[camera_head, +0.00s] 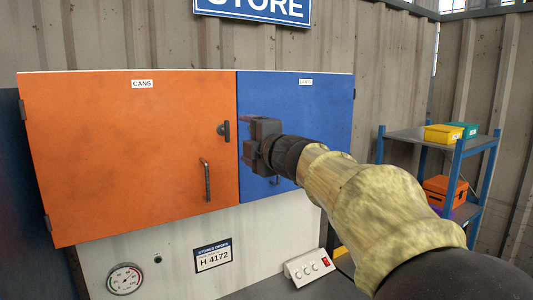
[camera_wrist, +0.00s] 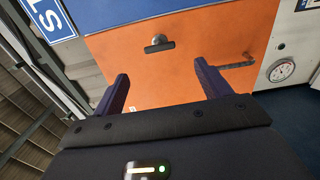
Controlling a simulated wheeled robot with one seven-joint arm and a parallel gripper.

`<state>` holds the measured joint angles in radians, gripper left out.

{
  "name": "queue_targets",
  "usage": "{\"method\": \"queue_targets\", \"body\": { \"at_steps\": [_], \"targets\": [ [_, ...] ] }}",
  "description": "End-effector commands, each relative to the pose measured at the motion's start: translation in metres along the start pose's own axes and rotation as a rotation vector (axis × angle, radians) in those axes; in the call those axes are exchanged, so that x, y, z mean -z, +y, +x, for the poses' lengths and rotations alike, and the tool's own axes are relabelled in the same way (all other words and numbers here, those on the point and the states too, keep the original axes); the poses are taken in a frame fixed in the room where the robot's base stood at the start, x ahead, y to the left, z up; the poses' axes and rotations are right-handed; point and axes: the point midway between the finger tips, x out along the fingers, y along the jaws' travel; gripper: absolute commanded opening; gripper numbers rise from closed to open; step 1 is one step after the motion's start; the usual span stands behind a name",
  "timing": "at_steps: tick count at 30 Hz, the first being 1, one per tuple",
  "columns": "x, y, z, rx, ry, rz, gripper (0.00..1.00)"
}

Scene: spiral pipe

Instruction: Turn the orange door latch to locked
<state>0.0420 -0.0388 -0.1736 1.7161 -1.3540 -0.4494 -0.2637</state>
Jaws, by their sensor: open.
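The orange door (camera_head: 120,160), labelled CANS, is shut in the head view and fills much of the wrist view (camera_wrist: 185,65). Its dark latch (camera_head: 225,131) sits near the door's right edge, its bar standing about upright. In the wrist view the latch (camera_wrist: 158,44) lies beyond my fingertips, roughly between them in the picture. My gripper (camera_head: 244,138) is open and empty, just right of the latch in the head view and in front of the blue door. Both fingers show in the wrist view (camera_wrist: 163,80), apart from the latch.
A bar handle (camera_head: 207,180) stands on the orange door below the latch. The blue door (camera_head: 325,115) adjoins on the right, partly hidden by my arm. Below are a gauge (camera_head: 125,278), an H 4172 sign (camera_head: 212,256) and a switch box (camera_head: 308,266). A shelf rack (camera_head: 460,150) stands right.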

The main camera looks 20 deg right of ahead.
Motion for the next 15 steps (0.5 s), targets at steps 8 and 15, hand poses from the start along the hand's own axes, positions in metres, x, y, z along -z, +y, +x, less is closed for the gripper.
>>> {"method": "queue_targets", "body": {
  "at_steps": [8, 15],
  "targets": [
    [0.000, -0.001, -0.054, -0.002, -0.002, -0.001, 0.76],
    [0.000, -0.001, -0.079, 0.001, 0.000, 0.000, 0.76]
  ]
}}
